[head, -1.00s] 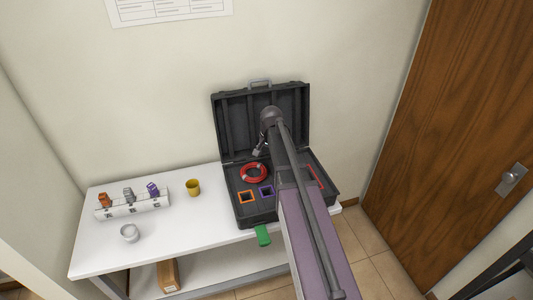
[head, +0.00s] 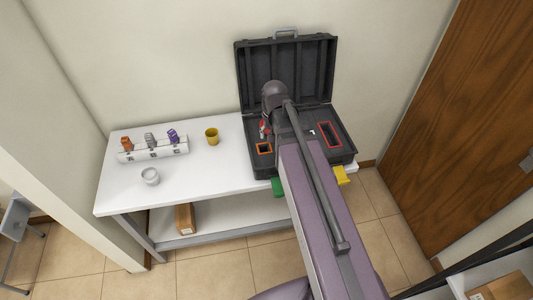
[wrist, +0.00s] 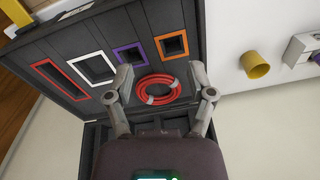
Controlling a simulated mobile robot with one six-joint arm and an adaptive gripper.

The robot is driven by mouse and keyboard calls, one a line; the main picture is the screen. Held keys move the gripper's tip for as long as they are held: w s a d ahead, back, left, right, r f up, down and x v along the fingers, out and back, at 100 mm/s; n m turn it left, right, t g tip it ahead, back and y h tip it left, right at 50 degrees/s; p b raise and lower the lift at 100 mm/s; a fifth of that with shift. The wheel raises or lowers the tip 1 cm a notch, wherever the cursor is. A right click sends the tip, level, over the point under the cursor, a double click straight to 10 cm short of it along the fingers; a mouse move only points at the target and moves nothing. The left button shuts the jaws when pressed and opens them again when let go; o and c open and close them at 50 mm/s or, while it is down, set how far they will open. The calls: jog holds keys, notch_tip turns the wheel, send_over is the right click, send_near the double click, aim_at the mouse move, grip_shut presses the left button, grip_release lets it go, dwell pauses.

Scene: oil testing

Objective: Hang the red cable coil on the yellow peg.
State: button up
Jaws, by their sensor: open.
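The red cable coil (wrist: 158,99) lies in the open dark case, bound with pale ties. It lies between the fingers of my gripper (wrist: 161,74), which are spread open with a gap on either side. In the head view my arm hides most of the coil, and only a bit of red shows beside my gripper (head: 264,132). A yellow piece (head: 341,177), probably the yellow peg, sticks out at the table's front edge, right of my arm. A yellow part (wrist: 15,12) also shows at the top left of the wrist view.
The case (head: 247,157) has coloured-rimmed slots, and its raised lid (head: 255,75) stands behind my gripper. A green piece (head: 278,187) projects at the table front. A yellow cup (head: 212,137), a white rack (head: 155,152) and a white bowl (head: 150,176) stand left on the table.

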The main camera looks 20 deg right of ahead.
jog(key=s+a+n, duration=0.3)
jog(key=s+a, duration=0.1)
jog(key=s, duration=0.4)
jog(key=shift+a+g, duration=0.15)
jog(key=shift+g, duration=0.25)
jog(key=shift+c, duration=0.9)
jog(key=shift+s, duration=0.2)
